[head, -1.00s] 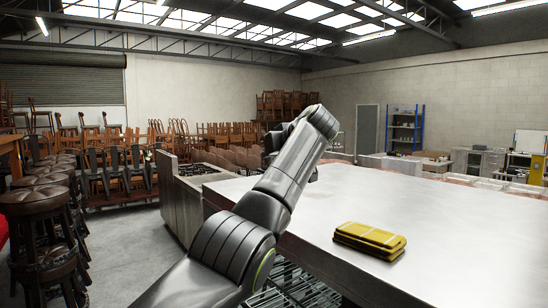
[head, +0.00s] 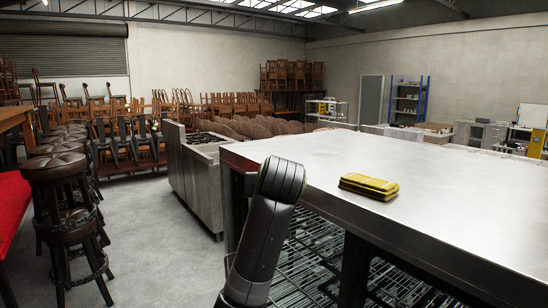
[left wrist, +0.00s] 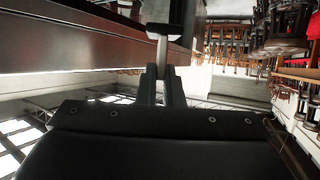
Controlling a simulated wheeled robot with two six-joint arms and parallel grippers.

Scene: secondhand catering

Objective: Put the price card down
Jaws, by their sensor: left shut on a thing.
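My left gripper (left wrist: 163,85) shows in the left wrist view with its two dark fingers close together. It is shut on the thin pale stem of the price card (left wrist: 162,47). The card's face and any writing cannot be made out. In the head view only a dark link of my left arm shows in front of the table; the gripper and card are hidden there. My right gripper is in neither view.
A steel-topped table (head: 430,175) with wire racks below stands at the right. A small yellow stack (head: 369,186) lies on it; most of the top is clear. A steel cooker unit (head: 200,175) stands left of it. Brown stools (head: 65,200) line the left.

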